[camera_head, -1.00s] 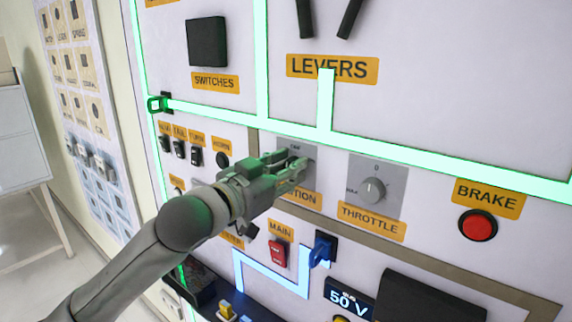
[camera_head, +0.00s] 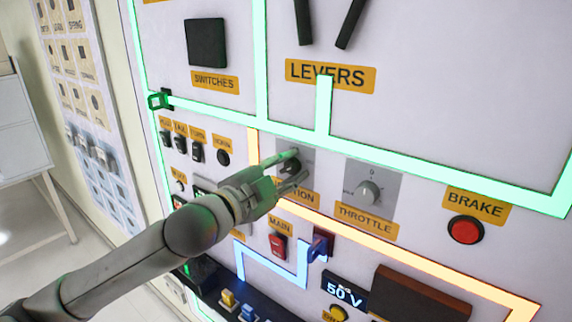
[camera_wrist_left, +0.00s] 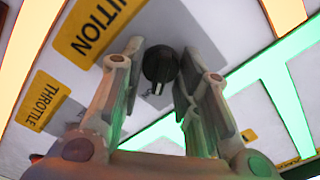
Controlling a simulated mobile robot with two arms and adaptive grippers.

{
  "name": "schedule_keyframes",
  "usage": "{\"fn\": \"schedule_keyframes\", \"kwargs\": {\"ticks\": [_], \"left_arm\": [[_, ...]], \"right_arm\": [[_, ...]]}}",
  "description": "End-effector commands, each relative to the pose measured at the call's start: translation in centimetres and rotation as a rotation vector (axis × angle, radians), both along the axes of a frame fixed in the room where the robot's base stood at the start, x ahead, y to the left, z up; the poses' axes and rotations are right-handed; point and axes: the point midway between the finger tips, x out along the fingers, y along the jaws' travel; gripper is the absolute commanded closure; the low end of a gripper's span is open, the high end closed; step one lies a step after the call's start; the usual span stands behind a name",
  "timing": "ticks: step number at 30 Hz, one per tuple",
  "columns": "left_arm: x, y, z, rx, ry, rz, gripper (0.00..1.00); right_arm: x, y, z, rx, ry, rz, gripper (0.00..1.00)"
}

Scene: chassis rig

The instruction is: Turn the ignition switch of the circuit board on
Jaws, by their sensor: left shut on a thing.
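The ignition switch is a round black knob (camera_head: 288,164) on a grey plate, above the yellow, partly covered IGNITION label (camera_head: 303,197). The left wrist view shows the knob (camera_wrist_left: 159,64) with a white mark on the side facing my gripper. My left gripper (camera_head: 297,168) comes in from the left in the head view. Its fingers lie on either side of the knob, shut on it, in the left wrist view (camera_wrist_left: 157,80). A glowing orange strip (camera_head: 400,252) runs below the switch. My right gripper is not in view.
The throttle dial (camera_head: 368,192) is just right of the ignition switch, with the red brake button (camera_head: 465,230) further right. The red main switch (camera_head: 278,246) and a blue plug-like part (camera_head: 318,247) are below. Small switches (camera_head: 181,144) stand to the left.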

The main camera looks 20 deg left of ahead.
Motion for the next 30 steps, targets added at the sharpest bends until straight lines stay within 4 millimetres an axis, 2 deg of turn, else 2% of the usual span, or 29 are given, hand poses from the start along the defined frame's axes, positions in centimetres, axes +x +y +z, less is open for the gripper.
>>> {"fn": "schedule_keyframes", "kwargs": {"ticks": [9,22,23,27,30], "left_arm": [[0.00,-0.01,-0.05,0.080,-0.028,0.000,0.94],[-0.01,-0.04,-0.08,0.090,-0.032,-0.001,0.94],[-0.01,-0.04,-0.08,0.089,-0.031,-0.001,0.69],[-0.01,-0.03,-0.07,0.089,-0.031,-0.001,0.51],[-0.01,-0.03,-0.06,0.088,-0.031,-0.001,0.48]], "right_arm": [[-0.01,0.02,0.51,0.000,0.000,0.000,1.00],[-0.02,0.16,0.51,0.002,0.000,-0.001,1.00],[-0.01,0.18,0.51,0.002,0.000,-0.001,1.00],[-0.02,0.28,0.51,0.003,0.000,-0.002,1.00],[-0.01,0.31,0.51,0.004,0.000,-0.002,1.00]]}}
